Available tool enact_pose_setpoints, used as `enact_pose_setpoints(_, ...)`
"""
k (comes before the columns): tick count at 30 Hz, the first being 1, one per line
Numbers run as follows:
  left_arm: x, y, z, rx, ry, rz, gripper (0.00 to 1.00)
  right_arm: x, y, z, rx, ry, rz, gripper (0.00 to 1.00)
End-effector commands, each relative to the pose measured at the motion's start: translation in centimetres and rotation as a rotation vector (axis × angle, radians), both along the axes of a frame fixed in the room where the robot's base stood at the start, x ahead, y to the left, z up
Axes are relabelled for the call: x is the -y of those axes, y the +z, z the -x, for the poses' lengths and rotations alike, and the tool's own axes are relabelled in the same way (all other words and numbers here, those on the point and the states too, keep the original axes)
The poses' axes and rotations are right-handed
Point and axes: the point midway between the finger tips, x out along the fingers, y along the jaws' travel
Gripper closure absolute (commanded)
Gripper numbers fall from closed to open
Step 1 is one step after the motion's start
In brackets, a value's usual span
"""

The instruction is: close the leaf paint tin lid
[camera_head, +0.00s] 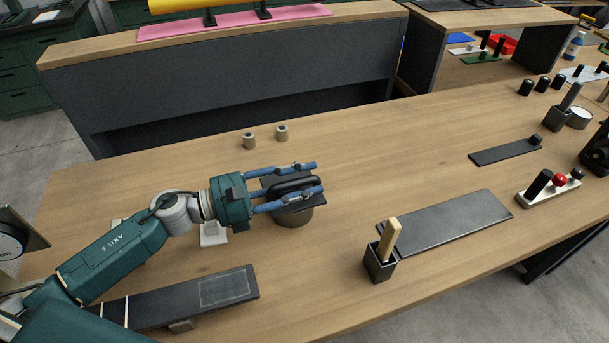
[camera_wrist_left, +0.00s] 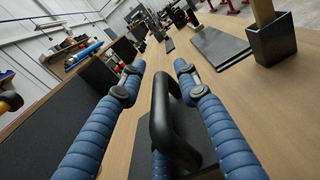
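A round grey-brown tin (camera_head: 294,217) stands on the wooden bench, near the middle of the head view. A dark square lid plate (camera_head: 272,181) with a raised black bar handle (camera_head: 294,185) lies over its top; I cannot tell whether it is fully seated. My left gripper (camera_head: 316,178) reaches in from the left with its blue fingers spread on either side of the handle. In the left wrist view the handle (camera_wrist_left: 160,125) stands between the two separated fingers (camera_wrist_left: 158,67), with visible gaps. Much of the lid is hidden by the fingers. My right gripper is not in view.
Two small grey cylinders (camera_head: 265,136) stand behind the tin. A black holder (camera_head: 379,263) with a wooden block and a dark flat plate (camera_head: 446,224) lie to the right. A dark board (camera_head: 190,297) lies in front, left. Bench around the tin's right is clear.

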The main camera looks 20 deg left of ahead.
Motion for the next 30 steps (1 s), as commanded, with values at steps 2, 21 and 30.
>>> enact_pose_setpoints(2, 0.1, 0.0, -0.1, 0.0, 0.0, 0.0, 0.68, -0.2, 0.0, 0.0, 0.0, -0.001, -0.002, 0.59)
enact_pose_setpoints(21, 0.1, -0.3, 0.0, 0.006, 0.0, -0.005, 1.0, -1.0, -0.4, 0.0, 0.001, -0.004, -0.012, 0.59)
enact_pose_setpoints(30, 0.4, -1.1, 0.4, 0.09, 0.0, -0.062, 1.0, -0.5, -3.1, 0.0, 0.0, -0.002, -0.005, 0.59)
